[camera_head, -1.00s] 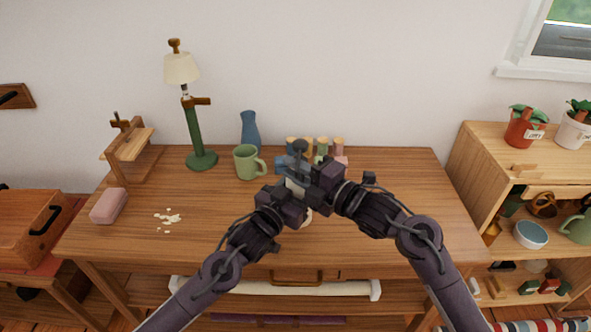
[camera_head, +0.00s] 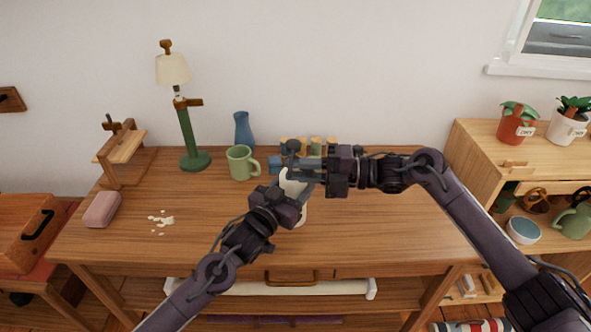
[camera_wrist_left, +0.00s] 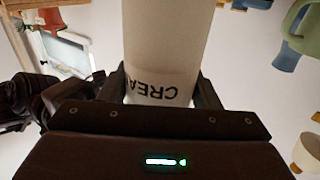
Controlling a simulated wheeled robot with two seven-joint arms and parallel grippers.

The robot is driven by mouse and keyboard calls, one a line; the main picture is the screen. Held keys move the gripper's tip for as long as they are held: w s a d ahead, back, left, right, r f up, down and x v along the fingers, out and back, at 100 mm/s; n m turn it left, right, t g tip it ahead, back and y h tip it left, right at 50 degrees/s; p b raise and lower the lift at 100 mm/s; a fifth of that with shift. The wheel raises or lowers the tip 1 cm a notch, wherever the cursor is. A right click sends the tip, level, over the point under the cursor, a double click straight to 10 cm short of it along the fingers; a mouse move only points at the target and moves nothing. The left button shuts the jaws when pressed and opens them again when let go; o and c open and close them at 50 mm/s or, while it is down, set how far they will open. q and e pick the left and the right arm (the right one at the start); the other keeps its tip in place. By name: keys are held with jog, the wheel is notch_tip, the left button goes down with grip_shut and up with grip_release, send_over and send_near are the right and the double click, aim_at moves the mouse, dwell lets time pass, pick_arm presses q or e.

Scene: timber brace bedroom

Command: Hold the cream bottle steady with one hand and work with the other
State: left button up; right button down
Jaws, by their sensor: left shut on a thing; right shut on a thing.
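The cream bottle (camera_head: 289,188) is pale and stands near the middle of the desk, partly hidden by both grippers. In the left wrist view the bottle (camera_wrist_left: 168,45) shows part of a dark label text, "CREA". My left gripper (camera_head: 292,199) is shut on the bottle's body, one finger on each side. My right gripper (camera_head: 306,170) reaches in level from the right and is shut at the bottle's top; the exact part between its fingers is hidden. A dark round knob (camera_head: 293,146) shows just above the right fingers.
A green mug (camera_head: 241,163), a blue vase (camera_head: 243,130) and several small colored items (camera_head: 315,146) stand behind the bottle. A lamp (camera_head: 187,130), a pink block (camera_head: 101,209) and white crumbs (camera_head: 162,220) are left. The desk's right side is clear beneath my right arm.

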jog(key=n+g, duration=0.2)
jog(key=g, duration=0.1)
jog(key=w+d+n+g+h, duration=0.1)
jog(key=g, duration=0.2)
jog(key=n+g, duration=0.2)
jog(key=g, duration=0.1)
jog(key=shift+w+d+n+h, duration=0.2)
jog(key=shift+n+h, duration=0.1)
jog(key=shift+d, duration=0.1)
jog(key=shift+s+n+g, duration=0.1)
jog(key=shift+n+g, duration=0.2)
jog(key=shift+g, duration=0.1)
jog(key=c, duration=1.6)
grip_release()
jog(key=shift+o, duration=0.2)
jog(key=shift+m+t, duration=0.5)
jog(key=shift+t, duration=0.2)
